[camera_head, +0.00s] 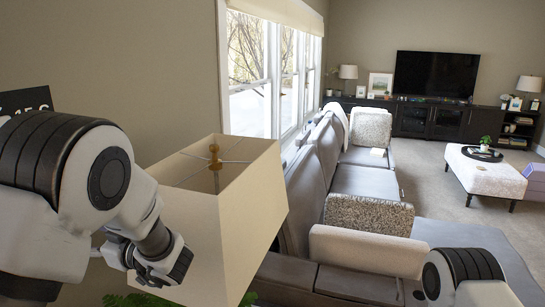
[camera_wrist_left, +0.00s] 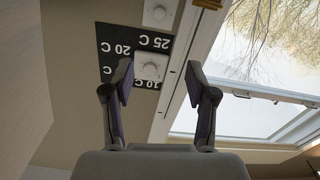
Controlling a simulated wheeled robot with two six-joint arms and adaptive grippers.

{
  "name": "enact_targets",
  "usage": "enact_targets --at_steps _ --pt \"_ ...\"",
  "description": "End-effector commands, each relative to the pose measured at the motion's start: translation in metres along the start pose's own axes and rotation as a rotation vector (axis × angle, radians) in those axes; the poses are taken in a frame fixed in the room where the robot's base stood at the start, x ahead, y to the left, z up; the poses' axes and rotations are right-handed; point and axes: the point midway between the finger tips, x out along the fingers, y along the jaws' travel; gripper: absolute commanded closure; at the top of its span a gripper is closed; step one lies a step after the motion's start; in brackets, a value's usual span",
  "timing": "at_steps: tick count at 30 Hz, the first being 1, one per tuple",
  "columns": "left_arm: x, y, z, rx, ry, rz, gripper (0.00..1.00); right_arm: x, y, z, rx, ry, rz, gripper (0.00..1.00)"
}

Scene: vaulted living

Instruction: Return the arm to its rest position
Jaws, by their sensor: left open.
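My left arm (camera_head: 95,190) comes in from the left in the head view, bent, with its wrist end (camera_head: 165,262) in front of the lampshade. The left gripper's fingers do not show clearly there. In the left wrist view my left gripper (camera_wrist_left: 158,88) is open and empty, with its two dark fingers apart. Beyond them is a wall with a black temperature plate (camera_wrist_left: 112,48) and a white dial (camera_wrist_left: 150,66), seen upside down. Part of my right arm (camera_head: 465,278) shows at the bottom right of the head view; its gripper is out of view.
A large beige lampshade (camera_head: 235,215) stands close beside my left arm. A black sign (camera_head: 25,100) is on the wall behind that arm. A grey sofa (camera_head: 365,183) runs along the windows (camera_head: 250,110). A white ottoman (camera_head: 480,172) stands on open carpet at the right.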

Motion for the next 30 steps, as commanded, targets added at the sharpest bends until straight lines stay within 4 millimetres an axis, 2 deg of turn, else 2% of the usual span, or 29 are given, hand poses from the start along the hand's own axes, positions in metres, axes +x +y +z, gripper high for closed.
enact_targets --at_steps 5,11,17,20,23,24,26,27,29,30 --pt "0.002 -0.008 0.032 0.059 -0.022 -0.009 0.43 0.0 0.0 0.0 0.001 0.0 0.0 0.6" --pt "0.006 -0.029 0.079 0.16 -0.058 -0.026 0.43 0.0 0.0 0.0 0.0 0.0 0.0 0.6" --pt "0.006 -0.061 0.149 0.355 -0.127 0.05 0.43 0.0 0.0 0.0 0.0 0.0 0.0 0.6" --pt "0.001 -0.081 0.196 0.475 -0.204 0.138 0.43 0.0 0.0 0.0 0.001 0.0 0.0 0.6" --pt "-0.014 -0.112 0.253 0.614 -0.334 0.264 0.43 0.0 0.0 0.0 0.0 0.0 0.0 0.6" --pt "-0.025 -0.129 0.279 0.675 -0.409 0.325 0.43 0.0 0.0 0.0 0.0 0.0 0.0 0.6" --pt "-0.047 -0.159 0.317 0.768 -0.545 0.424 0.43 0.0 0.0 0.0 0.0 0.0 0.0 0.6" --pt "-0.066 -0.182 0.34 0.825 -0.649 0.49 0.43 0.0 0.0 0.0 0.0 0.0 0.0 0.6" --pt "-0.099 -0.217 0.366 0.901 -0.813 0.586 0.43 0.0 0.0 0.0 0.0 0.0 0.0 0.6" --pt "-0.122 -0.24 0.377 0.945 -0.925 0.646 0.43 0.0 0.0 0.0 0.0 0.0 0.0 0.6"
